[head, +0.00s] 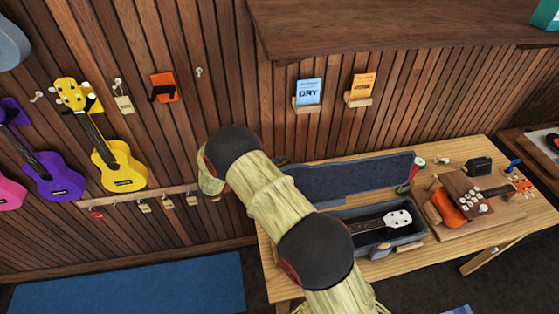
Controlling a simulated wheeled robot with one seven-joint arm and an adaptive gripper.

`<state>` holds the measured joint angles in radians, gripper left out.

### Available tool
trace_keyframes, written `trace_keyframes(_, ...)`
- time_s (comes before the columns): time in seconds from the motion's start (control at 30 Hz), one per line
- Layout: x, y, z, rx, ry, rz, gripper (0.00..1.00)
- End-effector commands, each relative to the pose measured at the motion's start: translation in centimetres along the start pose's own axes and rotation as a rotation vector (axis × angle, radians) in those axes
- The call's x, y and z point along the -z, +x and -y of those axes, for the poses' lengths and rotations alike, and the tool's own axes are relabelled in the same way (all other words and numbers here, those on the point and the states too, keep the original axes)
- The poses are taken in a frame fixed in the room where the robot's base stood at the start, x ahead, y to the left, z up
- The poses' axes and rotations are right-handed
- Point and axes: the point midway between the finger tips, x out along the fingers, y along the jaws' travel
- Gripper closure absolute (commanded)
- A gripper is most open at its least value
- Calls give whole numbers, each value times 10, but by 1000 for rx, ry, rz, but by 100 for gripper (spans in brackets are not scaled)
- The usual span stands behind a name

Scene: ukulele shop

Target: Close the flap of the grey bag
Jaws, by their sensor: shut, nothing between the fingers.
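The grey bag (410,240) lies open on the wooden table, partly hidden behind my arm. Its flap (365,176) is raised along the far side, with its dark grey inner face showing. The flap's left end is behind my arm. A ukulele lies in the bag; its dark neck and white headstock (398,219) show, and the rest is hidden. My arm reaches up from the bottom middle and bends down at the left of the table. My gripper is not in view, hidden by the arm.
Right of the bag, an orange ukulele (447,208) lies on a wooden stand. Small items, including a dark box (478,166), stand at the table's back. Ukuleles hang on the wall at left, including a yellow one (118,165). A blue mat (130,285) covers the floor at lower left.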

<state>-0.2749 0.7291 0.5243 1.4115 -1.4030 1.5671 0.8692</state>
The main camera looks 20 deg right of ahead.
Motion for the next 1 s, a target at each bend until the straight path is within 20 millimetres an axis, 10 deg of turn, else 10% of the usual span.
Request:
trace_keyframes(0.37,-23,-9,-5,-38,105,-2,100)
trace_keyframes(1.0,-142,-50,11,-44,123,-3,100)
